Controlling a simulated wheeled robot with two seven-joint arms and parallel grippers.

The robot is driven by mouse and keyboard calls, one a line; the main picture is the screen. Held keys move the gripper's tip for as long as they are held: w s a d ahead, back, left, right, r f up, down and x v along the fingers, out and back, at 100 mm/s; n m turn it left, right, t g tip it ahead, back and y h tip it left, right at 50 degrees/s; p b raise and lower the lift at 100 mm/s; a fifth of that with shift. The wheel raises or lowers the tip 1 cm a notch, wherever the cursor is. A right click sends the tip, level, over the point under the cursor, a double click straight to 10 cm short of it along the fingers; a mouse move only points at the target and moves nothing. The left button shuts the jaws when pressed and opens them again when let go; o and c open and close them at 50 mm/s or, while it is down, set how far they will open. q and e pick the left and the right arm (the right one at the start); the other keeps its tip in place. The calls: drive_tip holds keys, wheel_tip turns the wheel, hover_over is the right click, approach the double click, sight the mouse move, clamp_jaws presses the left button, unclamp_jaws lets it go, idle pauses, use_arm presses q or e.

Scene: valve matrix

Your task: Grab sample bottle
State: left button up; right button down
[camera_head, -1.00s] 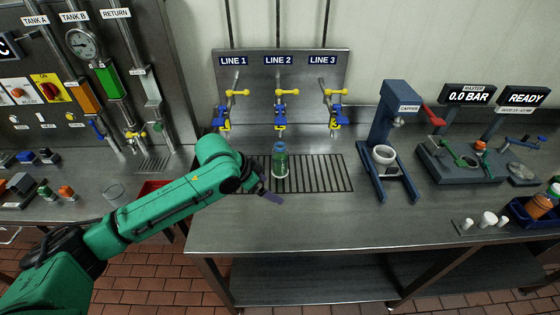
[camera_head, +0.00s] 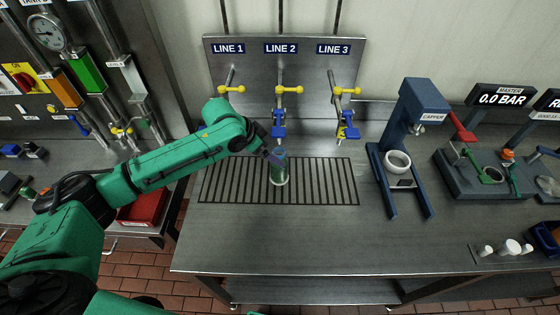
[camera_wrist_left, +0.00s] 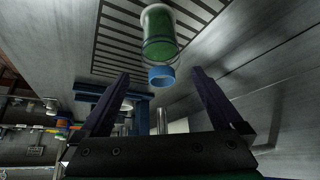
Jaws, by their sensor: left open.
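The sample bottle (camera_head: 279,173) stands upright on the drain grate under LINE 2. It is clear with a green tint, and its upper part is partly hidden by my left gripper (camera_head: 270,154) in the head view. In the left wrist view the bottle (camera_wrist_left: 160,42) shows green contents and a blue ring or cap at its near end. My left gripper is open, its two dark fingers spread either side of the blue end. The bottle's body lies beyond the fingertips, and I cannot tell whether they touch it. My right gripper is out of view.
The drain grate (camera_head: 222,183) is otherwise bare. Valves with yellow and blue handles (camera_head: 279,120) hang above and behind the bottle. The blue capper (camera_head: 417,110) stands to the right. The counter front (camera_head: 310,235) is clear.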

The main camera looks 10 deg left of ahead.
use_arm(q)
drive_tip(key=p+x, duration=0.2)
drive_tip(key=shift+d+f, duration=0.15)
drive_tip(key=shift+f, duration=0.1)
drive_tip(key=x, duration=0.2)
drive_tip(key=shift+w+f, duration=0.25)
drive_tip(key=shift+w, duration=0.1)
drive_tip(key=shift+c, duration=0.6)
drive_tip(key=shift+s, duration=0.1)
drive_tip(key=c, duration=0.5)
drive_tip(key=shift+s+r, duration=0.15)
clamp_jaws()
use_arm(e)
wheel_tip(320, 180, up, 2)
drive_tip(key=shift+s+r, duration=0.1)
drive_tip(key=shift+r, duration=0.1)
